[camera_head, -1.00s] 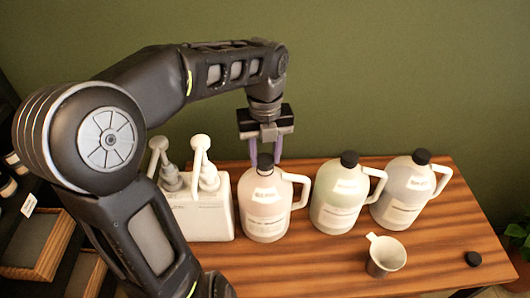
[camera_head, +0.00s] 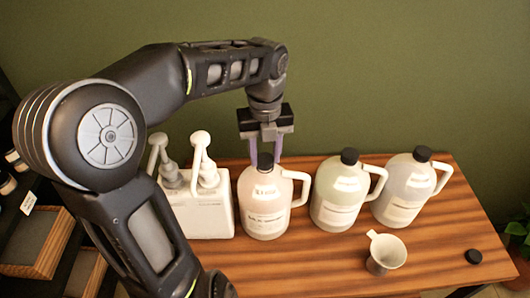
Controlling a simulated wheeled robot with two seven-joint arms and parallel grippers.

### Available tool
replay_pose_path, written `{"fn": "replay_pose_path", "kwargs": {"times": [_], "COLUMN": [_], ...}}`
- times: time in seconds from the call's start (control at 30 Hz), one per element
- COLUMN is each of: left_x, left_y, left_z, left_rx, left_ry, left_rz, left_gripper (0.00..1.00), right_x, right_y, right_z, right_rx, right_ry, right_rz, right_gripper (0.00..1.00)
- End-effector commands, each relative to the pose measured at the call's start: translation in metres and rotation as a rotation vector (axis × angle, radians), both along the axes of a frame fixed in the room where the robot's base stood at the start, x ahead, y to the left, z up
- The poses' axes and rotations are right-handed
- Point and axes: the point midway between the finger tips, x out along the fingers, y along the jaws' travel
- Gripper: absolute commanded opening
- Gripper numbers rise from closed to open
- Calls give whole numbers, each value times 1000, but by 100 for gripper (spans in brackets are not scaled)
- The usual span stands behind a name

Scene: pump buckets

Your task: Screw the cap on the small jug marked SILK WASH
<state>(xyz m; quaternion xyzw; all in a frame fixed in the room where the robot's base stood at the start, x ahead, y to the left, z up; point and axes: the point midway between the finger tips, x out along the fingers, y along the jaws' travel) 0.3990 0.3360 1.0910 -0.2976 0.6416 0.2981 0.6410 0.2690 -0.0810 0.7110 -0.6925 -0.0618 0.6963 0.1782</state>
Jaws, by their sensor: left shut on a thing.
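A pinkish-white jug (camera_head: 264,204) with a handle on its right stands on the wooden table, below my left gripper. Its label is small and blurred but seems to read SILK WASH. A black cap (camera_head: 265,162) sits at the top of its neck. My left gripper (camera_head: 265,158) points down over the jug, with its pale purple fingers on either side of the neck, shut on the cap. I cannot tell how tightly the cap sits on the neck. My right gripper is not in view.
Two more capped jugs, one greenish (camera_head: 339,198) and one grey (camera_head: 404,191), stand to the right. White pump bottles (camera_head: 204,205) stand close on the left.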

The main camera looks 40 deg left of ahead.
Motion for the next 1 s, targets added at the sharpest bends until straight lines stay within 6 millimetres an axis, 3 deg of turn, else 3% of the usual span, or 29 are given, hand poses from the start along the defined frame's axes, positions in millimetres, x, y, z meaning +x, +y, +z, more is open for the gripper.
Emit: {"fn": "replay_pose_path", "kwargs": {"times": [0.33,0.37,0.63,1.0], "left_x": [0,0,0,1], "left_y": [0,0,0,0], "left_z": [-2,-2,-1,1], "left_rx": [0,0,0,1], "left_ry": [0,0,0,-2], "left_rz": [0,0,0,0], "left_gripper": [1,40,62,63], "right_x": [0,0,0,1], "right_y": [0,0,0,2], "right_z": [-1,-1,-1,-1], "right_rx": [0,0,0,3], "right_ry": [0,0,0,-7], "right_rz": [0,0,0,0], "right_gripper": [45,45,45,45]}}
